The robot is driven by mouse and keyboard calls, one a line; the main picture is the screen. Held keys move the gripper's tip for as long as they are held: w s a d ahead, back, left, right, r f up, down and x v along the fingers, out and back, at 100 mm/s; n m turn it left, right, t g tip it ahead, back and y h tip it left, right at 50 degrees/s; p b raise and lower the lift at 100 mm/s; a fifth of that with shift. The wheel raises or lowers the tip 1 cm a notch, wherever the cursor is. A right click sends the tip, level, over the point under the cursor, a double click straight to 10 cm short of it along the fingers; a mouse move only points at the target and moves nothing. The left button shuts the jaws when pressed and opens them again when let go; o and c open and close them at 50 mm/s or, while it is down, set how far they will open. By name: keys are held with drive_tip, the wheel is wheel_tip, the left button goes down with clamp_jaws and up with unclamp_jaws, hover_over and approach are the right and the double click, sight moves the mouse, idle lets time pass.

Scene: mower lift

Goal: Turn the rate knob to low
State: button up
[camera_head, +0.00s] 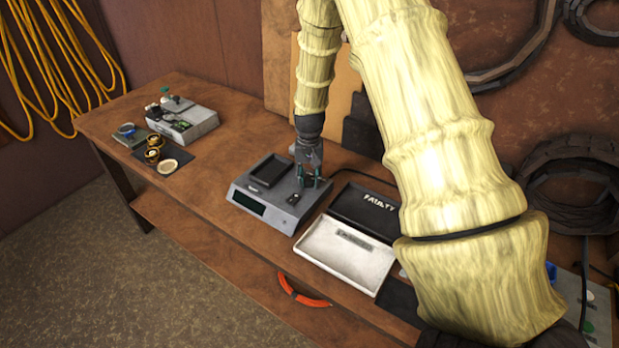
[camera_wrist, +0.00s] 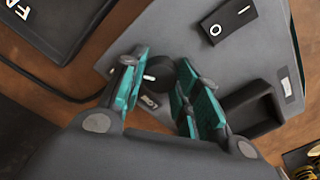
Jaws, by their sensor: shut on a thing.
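A grey box-shaped device (camera_head: 249,192) sits on the wooden bench, with a dark recessed tray on top and a dark display on its front. My gripper (camera_head: 312,181) points down at the right part of its top. In the wrist view a round black knob (camera_wrist: 161,74) with a white pointer mark lies between the teal fingers of my gripper (camera_wrist: 160,78). The gripper is shut on the knob. The white mark faces left in that view. A small label plate (camera_wrist: 150,101) is beside the knob; its text is not readable. The knob is hidden in the head view.
A black rocker switch marked O and I (camera_wrist: 232,20) is on the same panel. A black tray lettered FAULTY (camera_head: 366,211) and a white tray (camera_head: 343,252) lie right of the device. A grey-white machine (camera_head: 190,122) and small round containers are at the bench's left.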

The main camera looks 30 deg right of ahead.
sight(309, 178)
drive_tip(key=n, duration=1.1)
drive_tip(key=shift+r, duration=0.1)
drive_tip(key=shift+w+n, duration=0.1)
drive_tip(key=shift+n, duration=0.2)
idle(0.3)
drive_tip(key=o, duration=1)
wheel_tip(309, 178, up, 12)
drive_tip(key=shift+f, duration=0.1)
idle(0.5)
